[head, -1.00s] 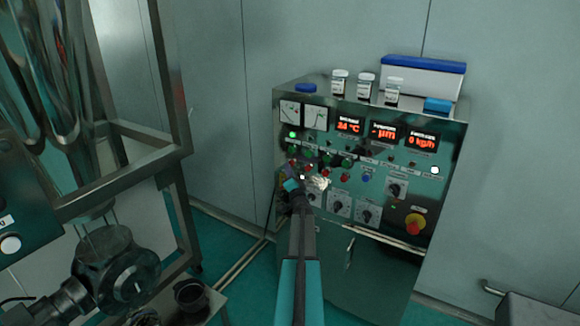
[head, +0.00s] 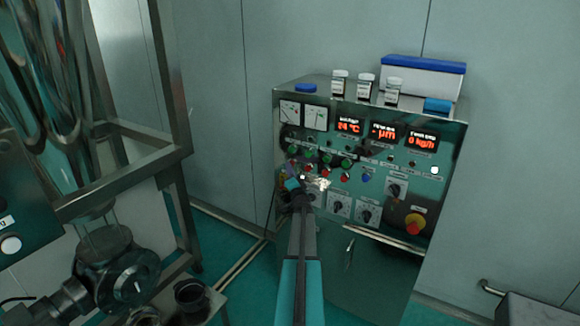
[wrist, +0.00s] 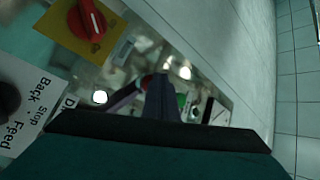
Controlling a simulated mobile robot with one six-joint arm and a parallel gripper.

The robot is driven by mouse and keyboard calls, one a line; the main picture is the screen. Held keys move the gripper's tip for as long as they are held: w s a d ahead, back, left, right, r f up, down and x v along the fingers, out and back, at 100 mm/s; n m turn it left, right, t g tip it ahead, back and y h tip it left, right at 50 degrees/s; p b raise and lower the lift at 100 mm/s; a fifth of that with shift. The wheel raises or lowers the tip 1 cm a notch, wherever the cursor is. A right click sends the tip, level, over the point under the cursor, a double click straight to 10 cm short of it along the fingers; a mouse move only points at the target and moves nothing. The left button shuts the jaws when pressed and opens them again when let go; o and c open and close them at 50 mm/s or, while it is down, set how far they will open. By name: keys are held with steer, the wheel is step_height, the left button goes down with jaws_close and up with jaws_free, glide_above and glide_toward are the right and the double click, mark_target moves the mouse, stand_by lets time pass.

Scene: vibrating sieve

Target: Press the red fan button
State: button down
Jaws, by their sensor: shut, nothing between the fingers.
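The control cabinet's panel (head: 385,185) carries a row of green buttons (head: 327,158) above a row of red buttons (head: 325,173). The button labels are too small to read, so I cannot tell the fan button by name. My gripper (head: 293,176) is shut and empty, with its tip at the left end of the red row. It hides that part of the panel. In the wrist view, my shut fingers (wrist: 161,88) reach to the panel, and a red button (wrist: 147,80) shows right beside their tip. Contact cannot be made out clearly.
A red rotary switch on a yellow plate (head: 414,223) sits low right on the panel. Black knobs (head: 340,207) lie below the buttons. Bottles (head: 366,87) and a blue-lidded box (head: 423,78) stand on top. A steel frame (head: 120,180) stands at left.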

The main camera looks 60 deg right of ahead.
stand_by(0.6)
steer(key=shift+a+b, duration=0.35)
steer(key=shift+a, duration=0.5)
steer(key=a+b, duration=0.2)
steer(key=a, duration=0.3)
stand_by(0.5)
stand_by(0.4)
